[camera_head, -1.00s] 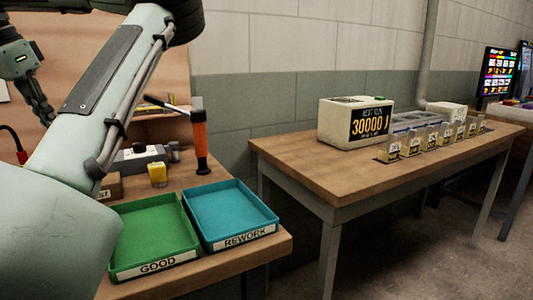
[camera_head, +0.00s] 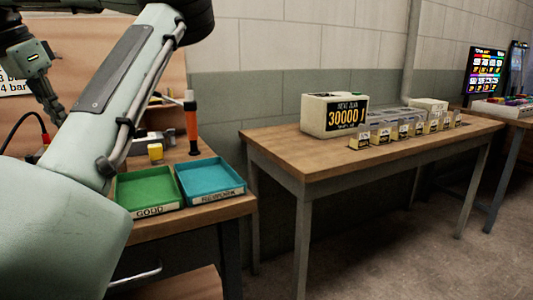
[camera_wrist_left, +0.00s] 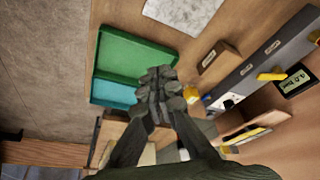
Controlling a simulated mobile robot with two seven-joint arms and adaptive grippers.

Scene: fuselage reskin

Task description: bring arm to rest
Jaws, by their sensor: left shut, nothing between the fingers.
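My left gripper (camera_head: 57,112) shows at the upper left in the head view, partly behind my own large arm link. In the left wrist view its fingers (camera_wrist_left: 158,85) are closed together with nothing between them. They are seen over the workbench, in front of the green tray (camera_wrist_left: 138,55) and teal tray (camera_wrist_left: 112,93). I cannot tell how high above the bench they are. My right gripper is not in view.
The workbench (camera_head: 190,219) holds the green GOOD tray (camera_head: 148,188), teal REWORK tray (camera_head: 210,178), an orange-handled tool (camera_head: 191,120) and a yellow block (camera_head: 155,152). A second table (camera_head: 285,150) carries a display box (camera_head: 334,115) and several small bins. Floor (camera_head: 400,250) is clear at right.

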